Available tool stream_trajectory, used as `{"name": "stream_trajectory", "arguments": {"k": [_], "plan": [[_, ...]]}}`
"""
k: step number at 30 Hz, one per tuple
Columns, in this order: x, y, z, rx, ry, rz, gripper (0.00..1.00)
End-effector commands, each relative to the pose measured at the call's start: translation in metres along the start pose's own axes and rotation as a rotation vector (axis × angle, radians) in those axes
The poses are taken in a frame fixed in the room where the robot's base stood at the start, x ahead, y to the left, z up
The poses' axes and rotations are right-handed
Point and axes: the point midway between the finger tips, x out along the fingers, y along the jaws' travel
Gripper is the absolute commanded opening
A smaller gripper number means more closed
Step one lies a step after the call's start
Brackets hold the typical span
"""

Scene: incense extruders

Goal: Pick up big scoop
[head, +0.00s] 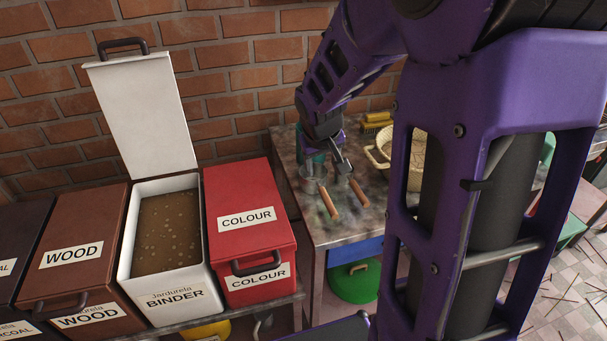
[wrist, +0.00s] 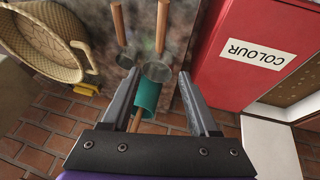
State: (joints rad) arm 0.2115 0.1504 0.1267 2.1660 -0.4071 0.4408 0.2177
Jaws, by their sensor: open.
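Two metal scoops with wooden handles lie side by side on the worktable. The larger-looking big scoop (head: 312,183) is the one nearer the red COLOUR bin, with its handle toward the front. It also shows in the wrist view (wrist: 157,68), right of the smaller scoop (wrist: 125,57). My gripper (head: 341,160) is above the back of the scoops. In the wrist view my gripper (wrist: 157,75) is open, its two fingers spread and empty, with the big scoop's bowl showing beyond and between the tips. I cannot tell the height gap.
A teal cylinder (wrist: 149,94) stands behind the scoops, beneath my fingers. A wicker basket (head: 382,155) and yellow brush (head: 377,121) are to the right. The red COLOUR bin (head: 240,205) and open white BINDER bin (head: 131,235) stand left. A brick wall is behind.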

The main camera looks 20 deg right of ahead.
Motion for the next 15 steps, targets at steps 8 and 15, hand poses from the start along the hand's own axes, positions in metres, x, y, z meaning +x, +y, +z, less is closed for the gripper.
{"name": "stream_trajectory", "arguments": {"k": [8,15], "plan": [[0.047,-0.004,0.005,-0.01,-0.01,-0.006,0.61],[0.097,-0.003,0.004,-0.008,-0.007,-0.005,0.61]]}}
